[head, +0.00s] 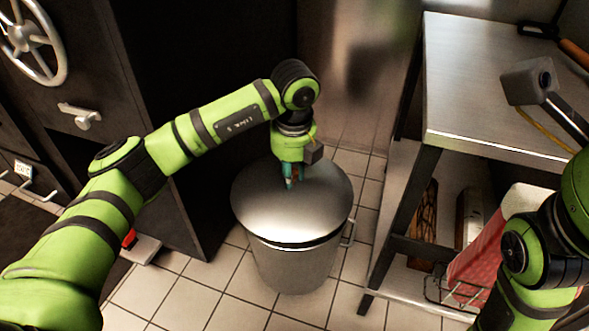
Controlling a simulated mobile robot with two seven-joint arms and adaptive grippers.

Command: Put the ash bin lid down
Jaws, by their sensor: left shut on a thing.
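The ash bin lid (275,211) is a round, shiny metal disc at the middle of the head view. It covers the mouth of the grey metal ash bin (296,268), which stands upright on the tiled floor. I cannot tell whether the lid rests on the rim or hangs just above it. My left gripper (290,181) points down at the lid's middle and is shut on it. Its fingertips and the lid's grip are small and partly hidden.
A steel table (485,90) with a lower shelf stands right of the bin, its dark leg close by. A red and white item (485,250) lies in a wire rack. A dark cabinet with a wheel handle (32,40) stands left. Tiled floor is open in front.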

